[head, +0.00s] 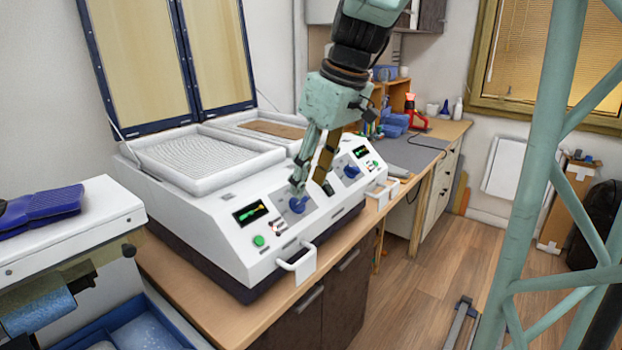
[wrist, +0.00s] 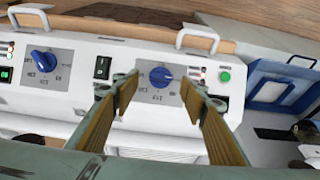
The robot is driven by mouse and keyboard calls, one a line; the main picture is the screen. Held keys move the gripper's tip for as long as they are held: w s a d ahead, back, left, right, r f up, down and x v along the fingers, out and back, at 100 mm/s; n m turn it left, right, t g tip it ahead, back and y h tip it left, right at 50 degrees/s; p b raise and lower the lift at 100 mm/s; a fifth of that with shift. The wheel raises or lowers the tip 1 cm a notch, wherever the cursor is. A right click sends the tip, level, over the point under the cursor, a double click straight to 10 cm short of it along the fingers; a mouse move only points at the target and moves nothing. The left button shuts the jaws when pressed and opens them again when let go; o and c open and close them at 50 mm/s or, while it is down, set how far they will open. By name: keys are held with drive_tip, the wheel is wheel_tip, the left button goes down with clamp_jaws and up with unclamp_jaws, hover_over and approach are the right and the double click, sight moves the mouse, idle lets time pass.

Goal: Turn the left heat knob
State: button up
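The left heat knob (head: 297,204) is blue and sits on a grey dial plate on the sloping front of the white forming machine (head: 190,206). In the wrist view the same knob (wrist: 160,77) shows between my fingertips, beside a green button (wrist: 224,76). My gripper (head: 312,188) is open and points down at the panel; one finger is close to the knob, the other to its right. Whether a finger touches the knob I cannot tell. The right heat knob (head: 351,171) is a similar blue knob, also seen in the wrist view (wrist: 42,61).
A small display (head: 250,213) and green button (head: 259,240) lie left of the knob. White handles (head: 297,259) stick out from the machine's front. The two framed lids (head: 140,60) stand open behind.

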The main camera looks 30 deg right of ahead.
drive_tip(key=v, duration=0.7)
drive_tip(key=shift+a, duration=0.2)
drive_tip(key=shift+s, duration=0.15)
